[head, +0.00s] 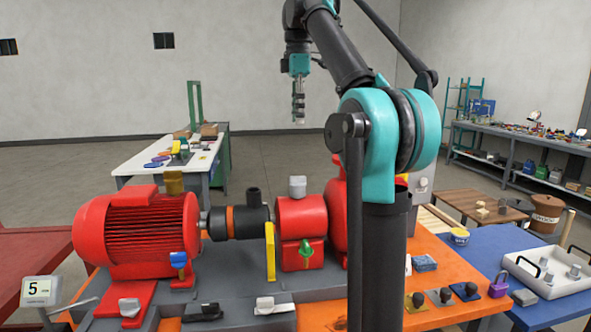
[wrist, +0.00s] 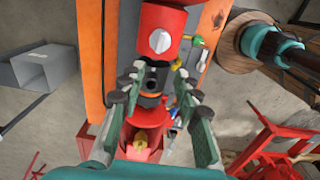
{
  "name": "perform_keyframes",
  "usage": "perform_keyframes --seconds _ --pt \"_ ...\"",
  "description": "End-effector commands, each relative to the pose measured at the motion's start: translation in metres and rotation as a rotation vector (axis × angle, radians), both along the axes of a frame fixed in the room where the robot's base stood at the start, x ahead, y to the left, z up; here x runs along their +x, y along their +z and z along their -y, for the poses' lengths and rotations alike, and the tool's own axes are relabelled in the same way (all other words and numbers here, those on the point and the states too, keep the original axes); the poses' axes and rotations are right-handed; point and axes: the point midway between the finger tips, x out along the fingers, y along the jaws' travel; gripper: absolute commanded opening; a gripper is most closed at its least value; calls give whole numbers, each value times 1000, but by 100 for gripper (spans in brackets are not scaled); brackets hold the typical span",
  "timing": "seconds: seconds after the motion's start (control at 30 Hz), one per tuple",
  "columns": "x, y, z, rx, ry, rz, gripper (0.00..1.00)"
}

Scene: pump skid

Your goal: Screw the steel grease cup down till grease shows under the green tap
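The steel grease cup (head: 297,185) is a grey knob on top of the red bearing housing (head: 291,222). It also shows in the wrist view (wrist: 160,41), beyond the fingertips. The green tap (head: 306,248) is on the front of that housing and also shows in the wrist view (wrist: 197,41). Any grease under it is too small to make out. My gripper (head: 298,118) hangs high above the skid, pointing down. In the wrist view its fingers (wrist: 157,82) are spread apart and empty, well clear of the cup.
A black cup (head: 253,195) sits on the coupling and a brass cup (head: 173,182) on the red motor (head: 140,232). A blue tap (head: 179,262) and a yellow lever (head: 270,252) stand in front. The space above the skid is clear.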

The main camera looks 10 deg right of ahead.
Motion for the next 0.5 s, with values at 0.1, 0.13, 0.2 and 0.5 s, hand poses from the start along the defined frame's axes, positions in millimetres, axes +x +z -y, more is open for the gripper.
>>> perform_keyframes --seconds 0.1,0.13,0.2,0.5 --pt "-2 1 0 0 15 -4 33" --pt "-2 -1 0 0 15 -4 33" --pt "-1 -7 0 0 15 -4 33" --pt "-2 -56 0 0 13 -3 33"
